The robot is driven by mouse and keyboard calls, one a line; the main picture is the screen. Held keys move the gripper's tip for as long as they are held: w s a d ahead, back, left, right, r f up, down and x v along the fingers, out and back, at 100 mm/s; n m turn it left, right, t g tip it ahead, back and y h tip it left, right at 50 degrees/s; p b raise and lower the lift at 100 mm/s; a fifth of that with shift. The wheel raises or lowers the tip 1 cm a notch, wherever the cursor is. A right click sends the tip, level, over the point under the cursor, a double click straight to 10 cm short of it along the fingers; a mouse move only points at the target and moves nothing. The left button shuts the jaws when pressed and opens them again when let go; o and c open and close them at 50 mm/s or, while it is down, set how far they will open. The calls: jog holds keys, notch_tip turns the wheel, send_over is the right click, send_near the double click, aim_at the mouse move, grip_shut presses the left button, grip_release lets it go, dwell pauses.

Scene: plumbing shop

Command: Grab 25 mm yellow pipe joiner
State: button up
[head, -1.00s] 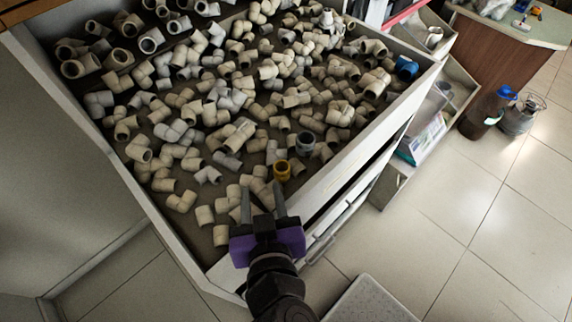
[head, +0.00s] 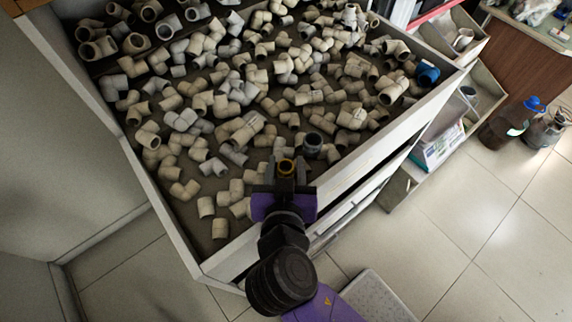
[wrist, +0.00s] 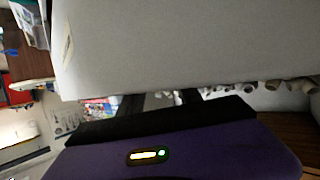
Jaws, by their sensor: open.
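The yellow pipe joiner (head: 286,167) is a short ring-shaped piece in the front part of the drawer, near its right wall. In the head view my gripper (head: 286,172) is open, with its two dark fingers to the left and right of the joiner. The lower part of the joiner is hidden behind my gripper. I cannot tell whether the fingers touch it. In the wrist view my gripper's dark fingers (wrist: 166,101) show below a pale drawer wall, and the joiner is not visible.
The drawer (head: 385,133) holds many loose grey and beige pipe fittings. A larger grey ring fitting (head: 313,143) lies close to the joiner on the right. A blue fitting (head: 427,74) is at the far right corner. Bottles (head: 511,121) stand on the tiled floor.

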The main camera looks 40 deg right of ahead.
jog(key=shift+x, duration=1.35)
grip_shut()
